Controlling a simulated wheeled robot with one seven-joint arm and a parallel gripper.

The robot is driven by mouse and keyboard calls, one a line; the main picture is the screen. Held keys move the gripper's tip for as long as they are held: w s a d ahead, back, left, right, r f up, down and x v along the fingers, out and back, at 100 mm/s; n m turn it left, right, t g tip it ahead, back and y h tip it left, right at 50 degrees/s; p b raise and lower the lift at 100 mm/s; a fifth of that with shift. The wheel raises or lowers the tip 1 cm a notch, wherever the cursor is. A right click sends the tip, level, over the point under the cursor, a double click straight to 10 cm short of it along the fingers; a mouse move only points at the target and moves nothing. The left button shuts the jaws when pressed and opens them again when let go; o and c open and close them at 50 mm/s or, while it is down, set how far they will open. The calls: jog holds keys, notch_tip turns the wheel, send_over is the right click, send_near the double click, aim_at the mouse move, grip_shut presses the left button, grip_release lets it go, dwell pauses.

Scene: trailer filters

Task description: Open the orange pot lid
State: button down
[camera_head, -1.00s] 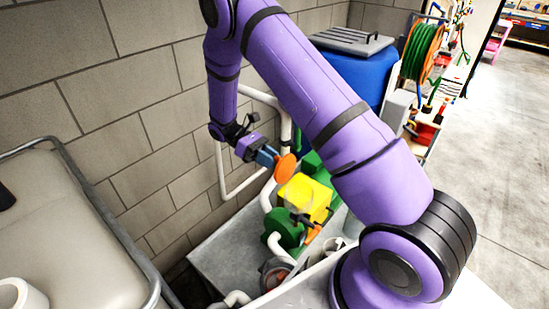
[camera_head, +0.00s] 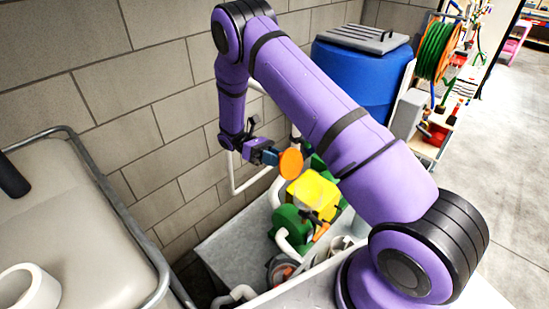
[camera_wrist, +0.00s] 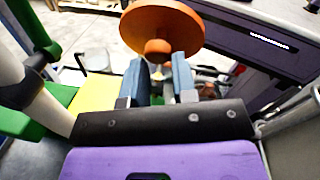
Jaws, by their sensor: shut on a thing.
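The orange lid (camera_head: 290,163) is a round disc at the tip of my gripper (camera_head: 269,157), held up in the air beside the yellow block. In the wrist view the lid (camera_wrist: 163,22) shows its underside or top with a small orange knob (camera_wrist: 158,47) at its middle. The blue fingers of my gripper (camera_wrist: 160,72) are closed around the knob area; the exact contact is partly hidden. A clear round pot-like part (camera_head: 309,209) shows in front of the yellow block (camera_head: 318,190); I cannot tell for sure that it is the pot.
Green pump parts (camera_head: 290,221) and white pipes (camera_head: 282,242) stand below the lid on a grey slab (camera_head: 238,250). A block wall (camera_head: 165,140) rises behind. A blue barrel (camera_head: 365,75) stands at the back. A beige tank (camera_head: 70,220) with a metal rail is at left.

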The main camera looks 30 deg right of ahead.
jog(key=shift+s+d+f, duration=0.1)
jog(key=shift+d, duration=0.35)
jog(key=c, duration=0.9)
grip_release()
jog(key=shift+d, duration=0.15)
jog(key=shift+c, duration=0.2)
jog(key=shift+a, duration=0.2)
jog(key=v, duration=0.7)
jog(key=shift+w, duration=0.3)
